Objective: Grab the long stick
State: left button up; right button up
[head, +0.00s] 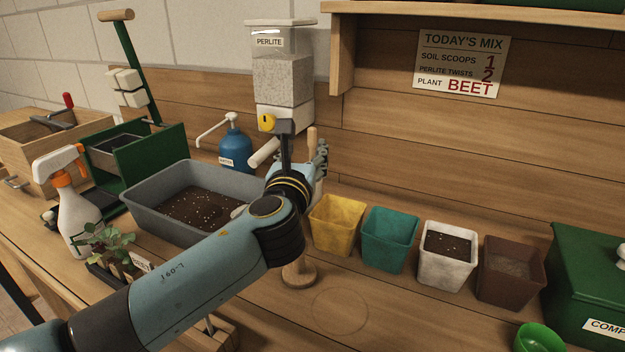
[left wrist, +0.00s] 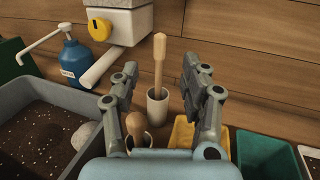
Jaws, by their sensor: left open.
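The long stick (left wrist: 159,62) is pale wood and stands upright in a light cup (left wrist: 157,108). Its top also shows in the head view (head: 311,139), just behind my left gripper. A shorter wooden stick (left wrist: 127,124) with a rounded top leans in a second cup, nearer the wrist camera. My left gripper (head: 318,162) is open and empty. In the left wrist view the long stick appears in the gap between its fingers, apart from both. The arm hides most of the stick and cups in the head view. My right gripper is not in view.
A grey soil tub (head: 140,211) stands left, with the perlite dispenser (head: 283,75) and blue water bottle (head: 236,143) behind. Yellow (head: 337,226), teal (head: 389,240), white and brown pots line the right. A round wooden base (head: 299,274) shows below my arm.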

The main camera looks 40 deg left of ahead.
aim_at(311, 133)
pick_arm(q)
jog(key=p+x, duration=0.1)
jog(key=x, duration=0.9)
jog(key=shift+r, duration=0.15)
jog(key=shift+w+a, duration=0.25)
jog(key=shift+w, duration=0.15)
jog(key=shift+s, duration=0.1)
grip_shut()
